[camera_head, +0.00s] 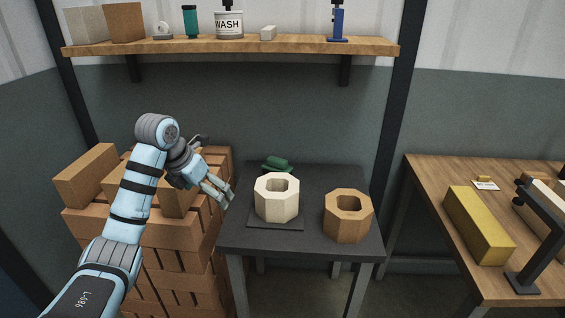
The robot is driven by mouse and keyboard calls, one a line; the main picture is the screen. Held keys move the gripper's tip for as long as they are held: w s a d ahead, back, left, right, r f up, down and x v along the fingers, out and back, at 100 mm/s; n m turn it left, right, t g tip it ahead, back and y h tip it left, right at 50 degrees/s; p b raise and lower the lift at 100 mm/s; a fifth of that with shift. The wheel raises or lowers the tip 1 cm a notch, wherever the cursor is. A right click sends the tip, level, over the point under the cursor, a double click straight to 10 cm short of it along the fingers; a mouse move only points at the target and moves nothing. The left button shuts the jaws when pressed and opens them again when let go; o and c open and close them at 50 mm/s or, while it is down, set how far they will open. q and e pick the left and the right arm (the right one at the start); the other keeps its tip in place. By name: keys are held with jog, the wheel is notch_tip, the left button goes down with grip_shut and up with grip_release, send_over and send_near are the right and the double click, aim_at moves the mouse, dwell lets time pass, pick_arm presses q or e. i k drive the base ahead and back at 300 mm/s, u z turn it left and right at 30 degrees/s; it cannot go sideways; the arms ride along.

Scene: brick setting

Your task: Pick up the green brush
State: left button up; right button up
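A green brush (277,164) lies at the back of the small dark table (340,177). Its front part is partly hidden behind a cream octagonal block with a hole (277,207). My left gripper (228,196) is by the left edge of the dark table, to the left of the cream block and apart from the brush. Its fingers point right and down, and nothing shows between them. From this angle I cannot tell how far they are open. My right gripper is not in view.
A brown octagonal block (348,222) stands at the table's front right. Stacked bricks (170,230) rise under and behind my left arm. A wooden shelf (230,46) with several items hangs above. A wooden bench (430,178) with a yellow bar (477,222) stands at right.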

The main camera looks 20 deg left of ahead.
aim_at(273, 164)
jog(key=i, duration=1.15)
